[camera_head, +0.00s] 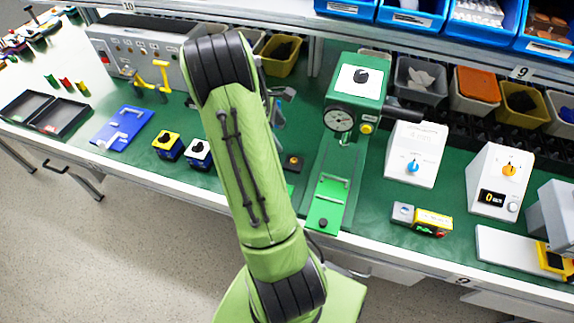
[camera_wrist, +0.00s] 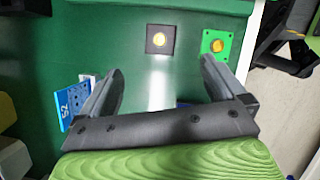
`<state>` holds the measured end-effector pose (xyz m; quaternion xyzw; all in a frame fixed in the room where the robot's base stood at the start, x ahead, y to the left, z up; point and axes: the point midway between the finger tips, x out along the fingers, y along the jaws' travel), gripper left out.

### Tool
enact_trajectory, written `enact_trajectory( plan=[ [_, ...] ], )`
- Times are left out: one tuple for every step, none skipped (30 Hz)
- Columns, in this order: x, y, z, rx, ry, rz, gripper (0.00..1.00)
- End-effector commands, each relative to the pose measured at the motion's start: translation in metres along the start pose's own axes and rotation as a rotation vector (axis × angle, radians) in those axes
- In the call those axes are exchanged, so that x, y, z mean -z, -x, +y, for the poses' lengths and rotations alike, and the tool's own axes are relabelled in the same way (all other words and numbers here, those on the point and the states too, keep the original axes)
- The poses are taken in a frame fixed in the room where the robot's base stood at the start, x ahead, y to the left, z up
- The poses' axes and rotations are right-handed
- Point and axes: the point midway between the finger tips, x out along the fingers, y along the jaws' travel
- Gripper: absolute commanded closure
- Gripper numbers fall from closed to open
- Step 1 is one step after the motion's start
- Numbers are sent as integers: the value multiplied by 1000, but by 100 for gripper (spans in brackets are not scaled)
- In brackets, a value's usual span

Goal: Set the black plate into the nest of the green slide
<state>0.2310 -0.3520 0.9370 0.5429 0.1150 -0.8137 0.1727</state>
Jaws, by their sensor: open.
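The black plate (camera_head: 292,162) is a small dark square with a gold-orange centre, lying on the green bench top just right of my arm. It also shows in the wrist view (camera_wrist: 152,46), beyond my fingertips. My gripper (camera_wrist: 162,66) is open and empty, its fingers spread wide and apart from the plate. The green slide (camera_head: 327,202) lies at the foot of the green press with a dial, with a pale handle across it and a dark spot near its front end. I cannot make out its nest clearly. In the head view my arm mostly hides my gripper.
A small green plate (camera_wrist: 207,45) with a gold centre lies beside the black plate. The green press (camera_head: 357,95) stands close on the right. A blue block (camera_wrist: 72,108) is near my left finger. White boxes with knobs (camera_head: 415,150) stand farther right; bins line the back.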

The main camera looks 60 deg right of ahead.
Motion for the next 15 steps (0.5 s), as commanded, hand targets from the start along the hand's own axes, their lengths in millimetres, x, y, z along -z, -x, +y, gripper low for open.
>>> enact_trajectory(
  plan=[
    [1, -19, -1, 6, -1, -1, 3],
    [2, -27, -1, 5, 0, 0, 3],
    [2, -37, -1, 5, -2, 0, 3],
    [2, -44, -1, 5, -1, 0, 3],
    [2, -51, -1, 4, -1, 0, 3],
    [2, -58, -1, 4, -1, 0, 3],
    [2, -63, 0, 3, -1, 0, 3],
    [2, -67, 0, 2, -1, 1, 3],
    [2, -70, -1, 2, -1, 1, 3],
    [2, -72, 0, 1, -1, 1, 3],
    [2, -76, 0, 1, -1, 1, 3],
    [2, -82, 0, 2, -1, 1, 3],
    [3, -88, 0, 3, -2, 1, 3],
    [3, -95, 0, 3, -2, 1, 3],
    [4, -103, 0, 3, -1, 2, 3]
  ],
)
